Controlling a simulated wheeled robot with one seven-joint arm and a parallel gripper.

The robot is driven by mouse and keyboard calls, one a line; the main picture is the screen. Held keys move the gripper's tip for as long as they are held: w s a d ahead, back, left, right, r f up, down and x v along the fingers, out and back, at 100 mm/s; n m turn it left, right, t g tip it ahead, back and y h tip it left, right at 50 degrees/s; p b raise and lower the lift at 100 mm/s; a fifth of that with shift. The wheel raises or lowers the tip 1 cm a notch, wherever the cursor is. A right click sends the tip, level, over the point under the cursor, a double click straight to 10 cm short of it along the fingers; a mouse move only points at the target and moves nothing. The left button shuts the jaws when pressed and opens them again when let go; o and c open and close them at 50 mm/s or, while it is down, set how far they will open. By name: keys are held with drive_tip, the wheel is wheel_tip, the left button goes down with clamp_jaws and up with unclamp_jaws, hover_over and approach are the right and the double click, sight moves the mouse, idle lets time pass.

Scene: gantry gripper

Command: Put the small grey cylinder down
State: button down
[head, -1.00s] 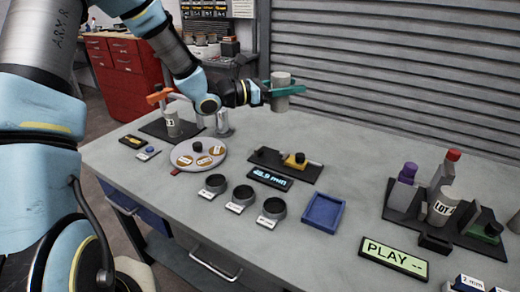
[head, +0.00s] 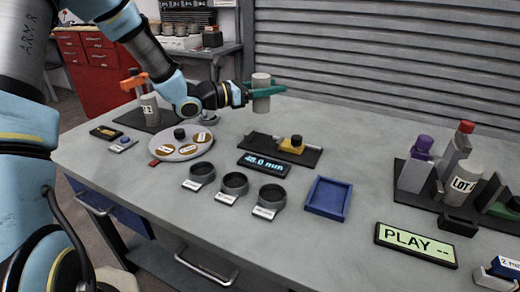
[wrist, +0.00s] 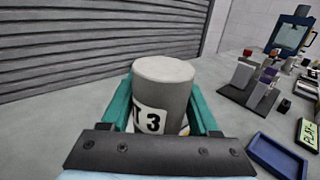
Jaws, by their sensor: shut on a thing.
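My gripper (head: 264,92), with green fingers, is shut on a grey cylinder (head: 261,79). In the head view the cylinder is upright above the back part of the grey workbench; the gap beneath it is hard to judge. In the wrist view the cylinder (wrist: 163,88) stands between the two green fingers (wrist: 160,112), and its white label ends in "T 3". Its lower end is hidden there by my gripper's dark bar.
Three dark ring cups (head: 235,184) and an empty blue tray (head: 328,198) are at the front. A round grey plate (head: 180,146) is left. A gauge with a yellow block (head: 292,145) lies mid-bench. A black rack (head: 408,171) is right. Bare bench lies behind the gauge.

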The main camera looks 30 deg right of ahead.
wheel_tip(320, 180, down, 10)
drive_tip(key=shift+f+p, duration=0.1)
drive_tip(key=shift+p, duration=0.5)
drive_tip(key=shift+f, duration=0.1)
drive_tip(key=shift+c, duration=0.6)
unclamp_jaws()
drive_tip(key=a, duration=0.4)
drive_tip(key=w+a+b, duration=0.1)
drive_tip(key=a, duration=0.3)
drive_tip(key=a+b, duration=0.1)
drive_tip(key=a, duration=0.3)
drive_tip(key=shift+w, duration=0.2)
